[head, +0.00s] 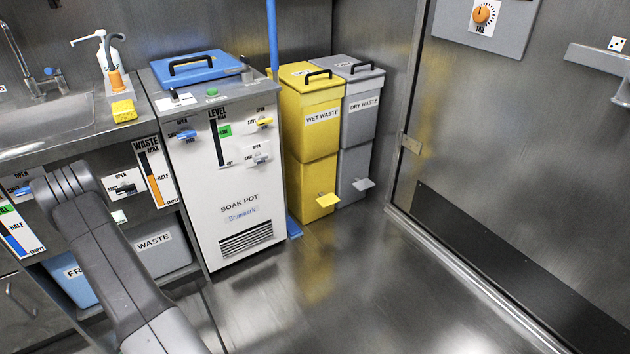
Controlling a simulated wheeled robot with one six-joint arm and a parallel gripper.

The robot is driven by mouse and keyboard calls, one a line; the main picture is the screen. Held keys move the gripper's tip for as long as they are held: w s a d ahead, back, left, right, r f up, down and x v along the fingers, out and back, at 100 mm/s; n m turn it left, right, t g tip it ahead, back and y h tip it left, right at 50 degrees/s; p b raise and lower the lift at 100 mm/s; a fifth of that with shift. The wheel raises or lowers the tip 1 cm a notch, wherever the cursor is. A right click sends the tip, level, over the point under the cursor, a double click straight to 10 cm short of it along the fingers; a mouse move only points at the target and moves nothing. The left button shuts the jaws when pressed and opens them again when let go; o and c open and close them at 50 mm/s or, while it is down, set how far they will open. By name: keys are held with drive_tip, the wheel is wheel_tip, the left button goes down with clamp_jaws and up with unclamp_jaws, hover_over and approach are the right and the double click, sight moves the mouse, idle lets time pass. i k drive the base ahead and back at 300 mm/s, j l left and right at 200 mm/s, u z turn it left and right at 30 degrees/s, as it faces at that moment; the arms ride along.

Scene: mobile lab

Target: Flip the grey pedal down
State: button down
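The grey pedal (363,184) sticks out from the lower front of the grey bin labelled "DRY WASTE" (360,132), a little above the floor. It looks like a flat plate, roughly level. The bin's lid (352,70) with its black handle is closed. Part of my arm (105,255) rises at the left, well apart from the pedal. My gripper cannot be seen, so its opening and anything in it are hidden.
The yellow "WET WASTE" bin (308,120) with a yellow pedal (326,200) stands directly left of the grey bin. The white "SOAK POT" cabinet (225,190) is further left. A steel door (520,150) is at the right. The floor (320,290) in front is clear.

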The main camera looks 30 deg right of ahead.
sight(365, 184)
drive_tip(key=z, duration=1.15)
drive_tip(key=i+z, duration=0.65)
drive_tip(key=z, duration=0.15)
drive_tip(key=i+z, duration=0.4)
drive_tip(key=i+j+z, duration=0.2)
drive_tip(key=z, duration=0.2)
drive_tip(key=i+j+z, duration=0.1)
drive_tip(key=i+j, duration=0.7)
drive_tip(key=j, duration=0.2)
drive_tip(key=l+z, duration=0.05)
